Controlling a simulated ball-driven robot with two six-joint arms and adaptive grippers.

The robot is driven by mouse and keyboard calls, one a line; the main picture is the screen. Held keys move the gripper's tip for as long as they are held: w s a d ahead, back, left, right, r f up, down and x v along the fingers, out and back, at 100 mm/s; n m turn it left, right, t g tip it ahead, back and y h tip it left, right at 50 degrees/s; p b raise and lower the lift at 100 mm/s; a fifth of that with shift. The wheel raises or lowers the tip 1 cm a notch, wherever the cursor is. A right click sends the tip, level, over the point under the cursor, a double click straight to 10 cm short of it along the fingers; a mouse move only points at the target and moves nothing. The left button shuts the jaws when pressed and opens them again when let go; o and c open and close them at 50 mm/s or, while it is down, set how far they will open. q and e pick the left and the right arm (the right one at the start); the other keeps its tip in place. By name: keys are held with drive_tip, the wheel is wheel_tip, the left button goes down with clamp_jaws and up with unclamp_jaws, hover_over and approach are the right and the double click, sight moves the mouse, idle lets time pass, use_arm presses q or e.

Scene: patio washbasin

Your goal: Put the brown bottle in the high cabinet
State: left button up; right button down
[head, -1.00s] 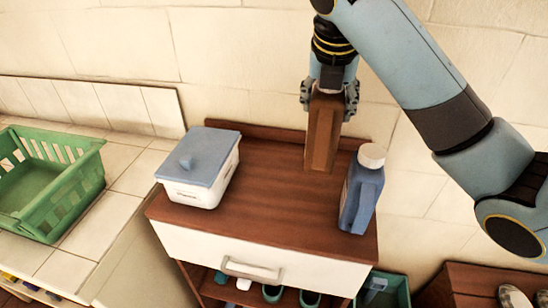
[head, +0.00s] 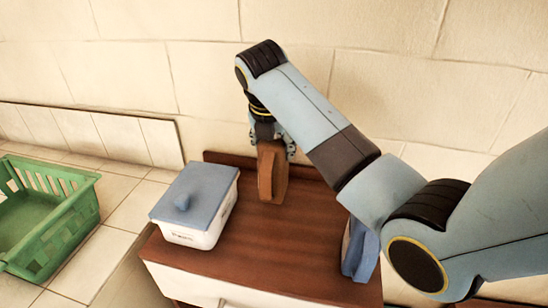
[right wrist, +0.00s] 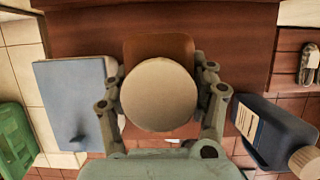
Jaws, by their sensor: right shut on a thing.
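The brown bottle (head: 266,180) is upright in my right gripper (head: 271,146), above the dark wooden top of the low drawer cabinet (head: 254,228). In the right wrist view its round pale cap (right wrist: 160,97) faces the camera and part of its brown body (right wrist: 158,46) shows beyond the cap. The two fingers of my right gripper (right wrist: 160,72) are closed on either side of the bottle. I cannot tell whether its base touches the wood. My left gripper is not in view. No high cabinet can be made out in these frames.
A white tub with a blue lid (head: 197,203) stands left of the brown bottle. A blue bottle (head: 359,251) stands to the right, partly hidden by my right arm. A green basket (head: 45,222) sits on the tiled counter at the left. The tiled wall is close behind.

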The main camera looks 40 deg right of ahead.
drive_tip(key=shift+f+p, duration=0.4)
drive_tip(key=shift+f, duration=1.5)
drive_tip(key=shift+c, duration=1.9)
unclamp_jaws()
drive_tip(key=shift+f, duration=0.2)
